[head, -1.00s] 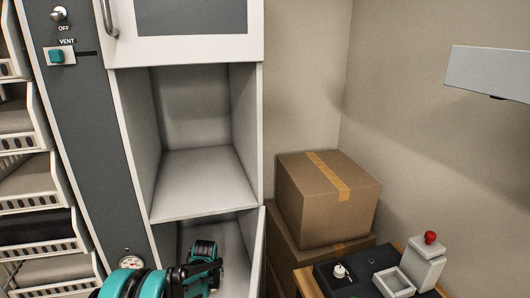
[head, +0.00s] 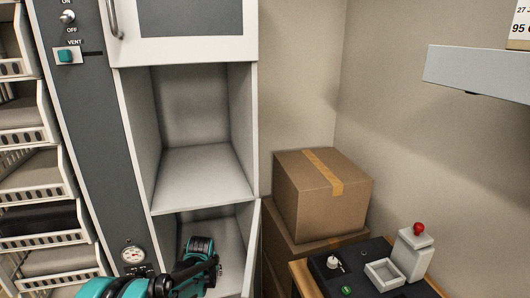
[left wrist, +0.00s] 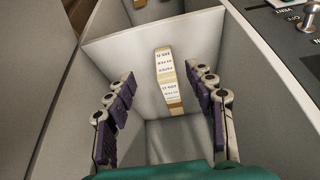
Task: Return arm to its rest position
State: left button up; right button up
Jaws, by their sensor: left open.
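My left gripper (left wrist: 165,105) shows in the left wrist view with its two dark purple-padded fingers spread apart. It is open, and nothing is held between the fingers. In the head view a teal and black part of my arm (head: 200,262) shows at the bottom, in front of the lower cabinet compartment; the fingers cannot be made out there. My right gripper is in neither view.
The grey-white cabinet's upper compartment (head: 205,178) is empty. Cardboard boxes (head: 322,195) stand right of it. A dark press-like station with a red knob (head: 419,229) is at lower right. A labelled packet (left wrist: 166,75) lies beyond the fingers.

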pick_arm(q)
jog(key=s+r, duration=0.8)
jog(key=r, duration=0.1)
jog(key=s+d+r+m+t, duration=0.1)
jog(key=s+r, duration=0.1)
jog(key=s, duration=1)
jog(key=s+d+r+m+t+h, duration=0.1)
jog(key=s+r, duration=0.1)
jog(key=s, duration=0.9)
jog(key=shift+s+d+r+m+t, duration=0.3)
jog(key=shift+s+r+m, duration=0.05)
jog(key=shift+r+m, duration=0.05)
